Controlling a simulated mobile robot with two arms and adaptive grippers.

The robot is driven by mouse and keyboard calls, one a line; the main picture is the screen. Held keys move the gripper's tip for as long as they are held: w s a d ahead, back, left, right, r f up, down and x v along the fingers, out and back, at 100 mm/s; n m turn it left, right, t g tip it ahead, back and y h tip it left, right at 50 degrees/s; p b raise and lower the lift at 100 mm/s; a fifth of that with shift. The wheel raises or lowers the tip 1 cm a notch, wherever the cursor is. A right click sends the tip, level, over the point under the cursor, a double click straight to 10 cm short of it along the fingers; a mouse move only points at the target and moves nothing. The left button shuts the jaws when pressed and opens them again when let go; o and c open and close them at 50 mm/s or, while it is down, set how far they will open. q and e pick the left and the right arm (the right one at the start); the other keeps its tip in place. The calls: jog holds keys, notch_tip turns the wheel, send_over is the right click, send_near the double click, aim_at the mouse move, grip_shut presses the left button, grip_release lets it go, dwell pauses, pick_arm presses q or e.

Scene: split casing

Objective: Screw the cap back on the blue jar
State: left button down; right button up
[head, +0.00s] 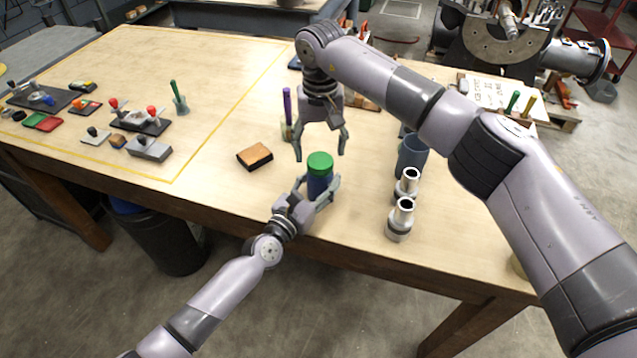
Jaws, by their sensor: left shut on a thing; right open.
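The blue jar (318,187) stands upright on the wooden table (220,90), near its front edge. The green cap (320,160) sits on top of the jar; I cannot tell whether it is threaded on. My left gripper (318,193) is shut around the jar's body from the front left, and its fingers hide part of the jar. My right gripper (321,155) points down just behind and above the cap. Its fingers are spread apart and hold nothing.
A brown block (254,156) lies left of the jar. Two metal cylinders (400,219) and a blue-grey cup (411,157) stand to the right. A holder with a purple stick (287,106) is behind. Switches and small parts (150,148) fill the table's left; the centre-left is clear.

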aim_at(320, 180)
jog(key=shift+f, duration=1.5)
